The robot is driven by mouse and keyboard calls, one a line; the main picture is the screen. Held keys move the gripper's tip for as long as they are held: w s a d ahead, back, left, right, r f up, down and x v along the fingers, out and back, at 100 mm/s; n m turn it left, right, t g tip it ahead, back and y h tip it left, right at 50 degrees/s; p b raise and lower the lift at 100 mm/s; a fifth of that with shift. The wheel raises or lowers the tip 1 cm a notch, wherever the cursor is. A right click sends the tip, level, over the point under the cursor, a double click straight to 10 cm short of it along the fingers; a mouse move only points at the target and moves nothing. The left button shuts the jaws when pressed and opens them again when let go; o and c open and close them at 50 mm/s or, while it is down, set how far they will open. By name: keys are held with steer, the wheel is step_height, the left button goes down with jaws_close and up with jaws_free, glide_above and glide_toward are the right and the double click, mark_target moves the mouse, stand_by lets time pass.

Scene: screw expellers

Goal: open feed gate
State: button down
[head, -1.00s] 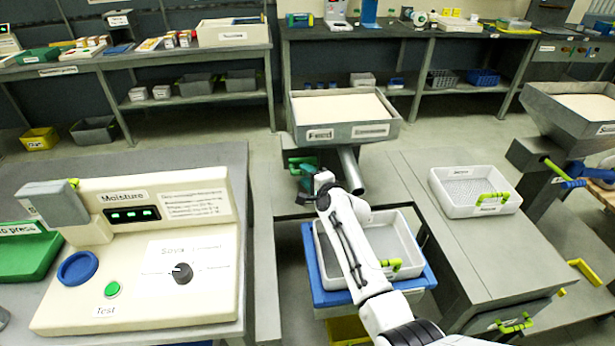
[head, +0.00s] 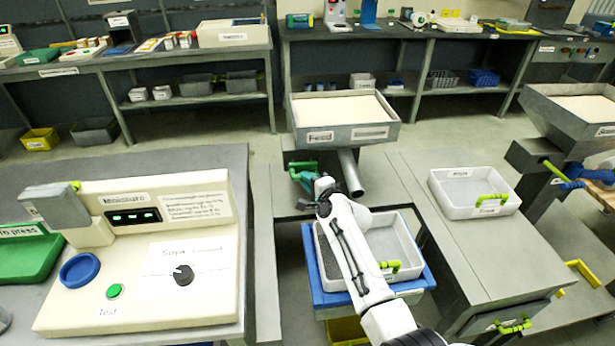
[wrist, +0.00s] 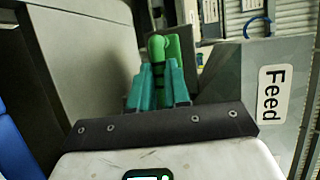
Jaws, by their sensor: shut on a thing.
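The feed hopper (head: 347,134) stands at the middle of the head view, filled with pale material and marked "Feed". A green gate handle (head: 303,164) is on its lower left front, beside a grey spout. My gripper (head: 304,178) is at this handle with its teal fingers. In the wrist view my gripper (wrist: 160,78) has its two fingers on either side of the green handle (wrist: 158,46), shut on it. The handle's rounded end shows between and beyond the fingertips. The gate plate itself cannot be made out.
A white tray (head: 408,238) on a blue stand lies below my arm. Another white tray (head: 463,212) sits on the right bench. The moisture tester (head: 140,270) is on the left bench. A second hopper (head: 575,112) stands at far right.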

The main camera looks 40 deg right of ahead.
steer(key=s+a, duration=0.1)
steer(key=s+a+p, duration=0.1)
steer(key=s, duration=0.1)
steer(key=c, duration=1.1)
jaws_free()
steer(key=p+v, duration=0.1)
steer(key=v, duration=0.9)
steer(key=shift+s, duration=0.3)
steer(key=shift+a+r, duration=0.1)
steer(key=shift+a, duration=0.05)
